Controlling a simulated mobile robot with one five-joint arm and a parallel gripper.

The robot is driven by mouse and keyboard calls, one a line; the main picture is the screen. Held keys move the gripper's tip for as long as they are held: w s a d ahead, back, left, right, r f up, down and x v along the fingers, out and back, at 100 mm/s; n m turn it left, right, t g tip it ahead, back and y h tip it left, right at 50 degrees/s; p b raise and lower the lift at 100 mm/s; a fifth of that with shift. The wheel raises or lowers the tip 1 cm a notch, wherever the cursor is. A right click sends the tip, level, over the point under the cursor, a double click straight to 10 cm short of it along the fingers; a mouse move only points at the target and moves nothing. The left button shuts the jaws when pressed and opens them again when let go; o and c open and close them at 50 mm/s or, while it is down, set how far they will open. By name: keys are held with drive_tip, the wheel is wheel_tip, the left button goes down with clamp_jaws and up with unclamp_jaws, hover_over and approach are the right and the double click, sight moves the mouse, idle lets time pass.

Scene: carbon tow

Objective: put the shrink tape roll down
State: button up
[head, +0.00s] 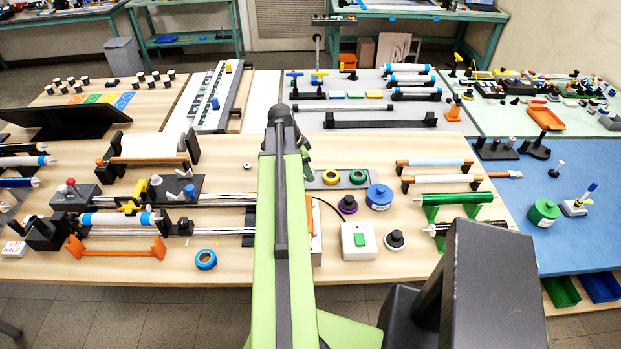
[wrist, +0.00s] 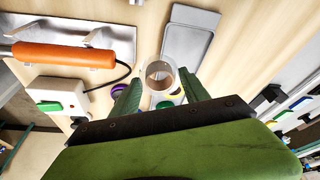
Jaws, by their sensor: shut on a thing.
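In the wrist view my gripper (wrist: 160,88) has its two green fingers on either side of a clear, pale roll with a brownish core, the shrink tape roll (wrist: 160,72). The gripper is shut on this roll, and its open ring faces the camera. Bits of yellow and green show just below it, partly hidden by the roll and the fingers. In the head view my arm hides most of the gripper, and I cannot make out the held roll there.
A grey tray (wrist: 188,38) lies beyond the roll in the wrist view.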

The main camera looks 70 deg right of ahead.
drive_tip(key=w+d+f, duration=0.1)
drive_tip(key=w+d+f+b, duration=0.1)
drive_tip(key=d, duration=0.1)
drive_tip(key=w+d+f+b, duration=0.1)
drive_tip(key=d, duration=0.1)
drive_tip(key=shift+w+d+f, duration=0.1)
drive_tip(key=shift+f, duration=0.25)
wheel_tip(320, 180, down, 4)
drive_tip(key=b, duration=0.4)
drive_tip(key=shift+f+b, duration=0.2)
drive_tip(key=shift+b, duration=0.2)
drive_tip(key=shift+r, duration=0.25)
drive_tip(key=shift+f, duration=0.15)
drive_tip(key=o, duration=1.1)
drive_tip(key=shift+c, duration=0.2)
drive_tip(key=p+v, duration=1.2)
drive_tip(key=shift+r, duration=0.2)
